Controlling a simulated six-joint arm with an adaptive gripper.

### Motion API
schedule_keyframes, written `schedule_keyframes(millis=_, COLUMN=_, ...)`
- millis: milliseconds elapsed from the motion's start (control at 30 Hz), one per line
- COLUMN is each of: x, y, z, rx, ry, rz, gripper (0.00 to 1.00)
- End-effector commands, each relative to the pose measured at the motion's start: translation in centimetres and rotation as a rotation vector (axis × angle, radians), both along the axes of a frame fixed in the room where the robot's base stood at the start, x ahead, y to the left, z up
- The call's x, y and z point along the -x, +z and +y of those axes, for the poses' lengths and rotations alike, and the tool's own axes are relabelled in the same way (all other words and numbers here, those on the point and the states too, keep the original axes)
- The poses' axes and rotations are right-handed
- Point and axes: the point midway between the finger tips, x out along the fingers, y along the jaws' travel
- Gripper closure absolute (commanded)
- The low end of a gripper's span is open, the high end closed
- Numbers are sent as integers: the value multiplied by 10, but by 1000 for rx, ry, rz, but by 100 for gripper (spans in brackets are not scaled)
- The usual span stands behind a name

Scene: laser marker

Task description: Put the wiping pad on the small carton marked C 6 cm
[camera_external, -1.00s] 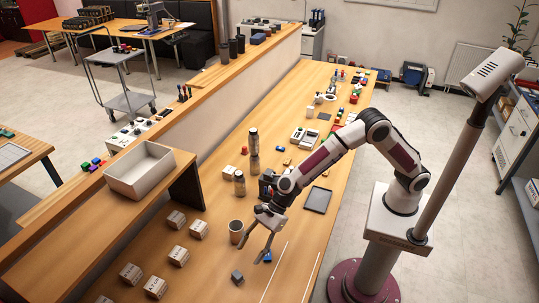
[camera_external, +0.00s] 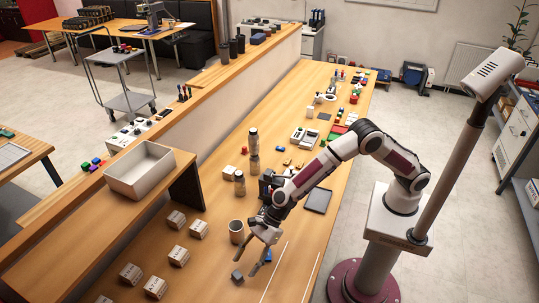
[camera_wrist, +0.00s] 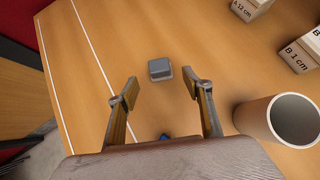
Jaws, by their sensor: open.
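A small dark grey block, which looks like the wiping pad (camera_external: 237,276), lies on the table in front of my gripper (camera_external: 257,254). In the wrist view the pad (camera_wrist: 160,69) shows just beyond and between the fingertips of my gripper (camera_wrist: 160,82). The fingers are spread and hold nothing. Several small white cartons (camera_external: 179,256) stand on the table to the left. In the wrist view one carton (camera_wrist: 250,8) reads "A 12 cm" and another carton (camera_wrist: 296,57) reads "B 1 cm". I cannot read a C 6 cm label in either view.
An open cup (camera_external: 237,231) stands close to my gripper, and the cup (camera_wrist: 290,120) is at the right in the wrist view. A blue item (camera_external: 268,257) lies under the gripper. Two white lines (camera_external: 288,270) run along the table's right side. A white bin (camera_external: 140,170) stands on the raised shelf.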

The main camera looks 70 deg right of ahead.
Motion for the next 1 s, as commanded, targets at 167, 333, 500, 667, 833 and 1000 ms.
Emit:
schedule_keyframes(millis=167, x=-2, y=-3, z=4, rx=-1, ry=0, rz=0, gripper=50)
schedule_keyframes(millis=333, x=-1, y=-3, z=4, rx=-1, ry=1, rz=-1, gripper=50)
schedule_keyframes(millis=500, x=-2, y=-4, z=5, rx=-1, ry=1, rz=-1, gripper=50)
schedule_keyframes(millis=667, x=-4, y=-7, z=11, rx=0, ry=1, rz=-2, gripper=50)
schedule_keyframes(millis=833, x=-9, y=-14, z=22, rx=1, ry=1, rz=-1, gripper=50)
schedule_keyframes(millis=1000, x=-15, y=-23, z=34, rx=-1, ry=1, rz=-1, gripper=50)
